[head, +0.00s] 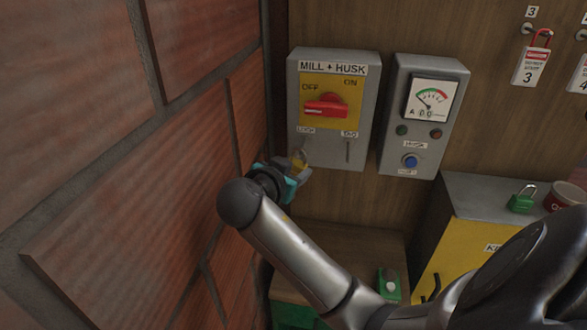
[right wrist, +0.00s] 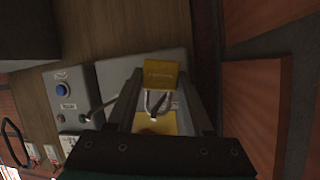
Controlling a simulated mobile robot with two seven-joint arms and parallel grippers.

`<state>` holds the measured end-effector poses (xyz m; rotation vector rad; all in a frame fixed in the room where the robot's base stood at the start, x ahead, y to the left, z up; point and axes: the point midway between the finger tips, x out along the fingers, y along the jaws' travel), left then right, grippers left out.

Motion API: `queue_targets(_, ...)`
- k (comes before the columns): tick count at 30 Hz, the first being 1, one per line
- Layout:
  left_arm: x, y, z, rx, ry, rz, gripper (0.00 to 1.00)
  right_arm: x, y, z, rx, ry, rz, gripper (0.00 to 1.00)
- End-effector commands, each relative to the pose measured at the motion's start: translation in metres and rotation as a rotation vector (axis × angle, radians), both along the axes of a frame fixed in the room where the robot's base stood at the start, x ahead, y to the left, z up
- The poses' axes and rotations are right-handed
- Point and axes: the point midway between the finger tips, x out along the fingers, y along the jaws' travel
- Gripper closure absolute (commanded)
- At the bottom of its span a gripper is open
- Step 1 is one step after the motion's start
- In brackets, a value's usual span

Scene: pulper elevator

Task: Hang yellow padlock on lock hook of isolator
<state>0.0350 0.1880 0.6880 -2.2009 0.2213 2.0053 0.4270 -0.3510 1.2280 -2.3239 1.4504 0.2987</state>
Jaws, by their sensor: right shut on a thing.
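The isolator (head: 363,105) is a grey wall box labelled MILL + HUSK, with a red handle (head: 327,107) on a yellow plate. Below the plate are a left label that seems to read LOCK (head: 306,130) and a right label above a thin metal rod (head: 347,151). My right gripper (head: 295,172) is at the box's lower left corner, shut on the yellow padlock (head: 299,159). In the right wrist view the padlock (right wrist: 160,73) sits between the fingertips, its shackle (right wrist: 157,103) towards the palm. The lock hook is not clear; I cannot tell whether the shackle is around it. My left gripper is not in view.
A brick wall (head: 120,190) stands close on the left. Tagged red padlocks (head: 531,66) hang upper right.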

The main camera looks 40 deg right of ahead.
Motion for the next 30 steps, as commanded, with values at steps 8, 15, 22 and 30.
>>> queue_targets(8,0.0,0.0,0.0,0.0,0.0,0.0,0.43,0.0,0.0,0.0,0.0,-0.001,0.0,1.0)
queue_targets(15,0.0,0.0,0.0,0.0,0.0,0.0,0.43,0.0,0.0,0.0,0.0,-0.001,0.0,0.21)
queue_targets(22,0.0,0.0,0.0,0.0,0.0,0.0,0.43,0.0,0.0,0.0,0.0,0.0,0.0,0.13)
queue_targets(30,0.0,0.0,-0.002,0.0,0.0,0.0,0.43,-0.006,0.013,0.004,0.005,-0.002,0.002,0.13)
